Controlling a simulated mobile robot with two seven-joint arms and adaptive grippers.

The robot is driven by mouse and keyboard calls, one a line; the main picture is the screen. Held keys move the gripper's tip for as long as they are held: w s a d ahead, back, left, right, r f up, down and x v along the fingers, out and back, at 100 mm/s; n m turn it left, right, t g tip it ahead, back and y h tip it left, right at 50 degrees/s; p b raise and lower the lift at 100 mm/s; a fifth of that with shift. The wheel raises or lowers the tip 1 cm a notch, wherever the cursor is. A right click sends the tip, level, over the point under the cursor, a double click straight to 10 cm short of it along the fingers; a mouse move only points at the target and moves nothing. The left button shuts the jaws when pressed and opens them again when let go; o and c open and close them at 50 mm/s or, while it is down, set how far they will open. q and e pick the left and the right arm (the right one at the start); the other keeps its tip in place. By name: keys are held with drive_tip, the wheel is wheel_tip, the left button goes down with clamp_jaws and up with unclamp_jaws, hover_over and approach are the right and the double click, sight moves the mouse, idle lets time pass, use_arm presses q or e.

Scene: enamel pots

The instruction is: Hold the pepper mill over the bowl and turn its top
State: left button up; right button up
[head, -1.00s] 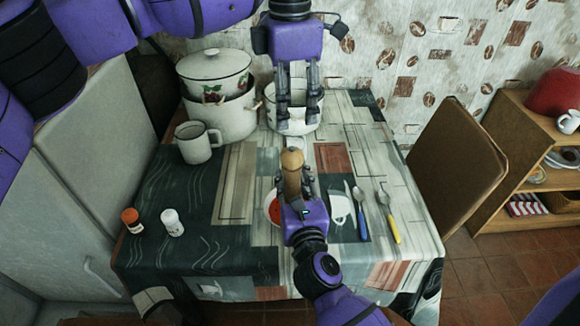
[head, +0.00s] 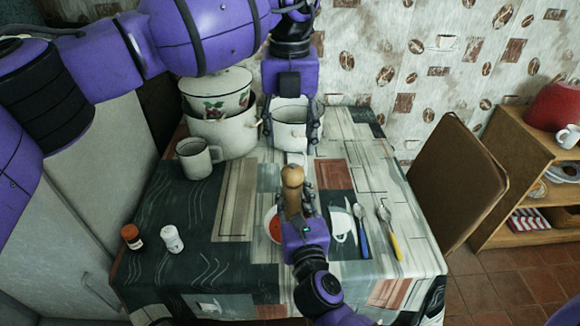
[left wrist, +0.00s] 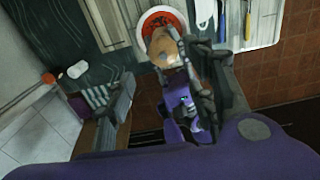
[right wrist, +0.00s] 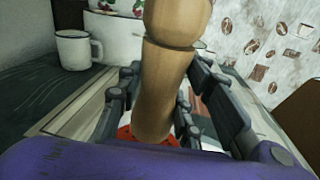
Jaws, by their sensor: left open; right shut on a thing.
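The wooden pepper mill (head: 292,176) stands roughly upright in my right gripper (head: 295,205), which is shut around its body. In the right wrist view the mill (right wrist: 160,85) fills the middle, its round top cut off by the frame edge. The bowl (head: 271,226) with red contents is partly hidden behind the mill and right gripper; its white rim shows in the left wrist view (left wrist: 140,32). My left gripper (head: 290,140) is open and empty, fingers pointing down, above and beyond the mill's top.
A white pot (head: 291,128) stands behind my left gripper, with stacked pots (head: 222,130) and a mug (head: 197,158) to the left. Spoons (head: 387,230) lie right of the bowl. The table's right side is otherwise clear.

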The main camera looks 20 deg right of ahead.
sight(289, 167)
use_arm(q)
wheel_tip(289, 167, down, 9)
drive_tip(key=shift+f, duration=0.15)
drive_tip(key=shift+c, duration=0.5)
drive_tip(key=c, duration=0.9)
drive_tip(key=shift+a, duration=0.1)
drive_tip(key=shift+c, duration=0.4)
